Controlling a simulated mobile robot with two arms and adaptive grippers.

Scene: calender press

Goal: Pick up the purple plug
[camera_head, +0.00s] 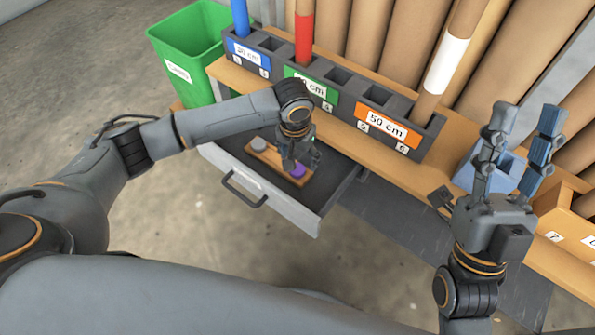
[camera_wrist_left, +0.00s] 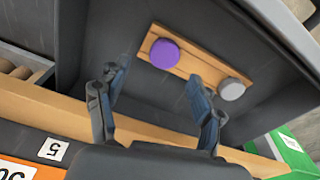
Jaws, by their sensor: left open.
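The purple plug (camera_head: 298,170) sits on a wooden strip (camera_head: 280,161) inside an open grey drawer, partly behind my left gripper (camera_head: 302,160). In the left wrist view the round purple plug (camera_wrist_left: 163,53) is plainly visible, with a grey plug (camera_wrist_left: 231,89) at the other end of the strip. My left gripper (camera_wrist_left: 155,85) is open and empty, its fingers apart, and the purple plug appears beyond the fingertips, not between them. My right gripper (camera_head: 524,125) is open and held up at the right, away from the drawer.
The drawer (camera_head: 265,195) has raised walls and a front handle (camera_head: 243,190). Above it, a wooden bench carries a dark rack (camera_head: 345,103) with blue, red and brown tubes. A green bin (camera_head: 188,50) stands at the back left. A blue bin (camera_head: 470,172) sits behind my right gripper.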

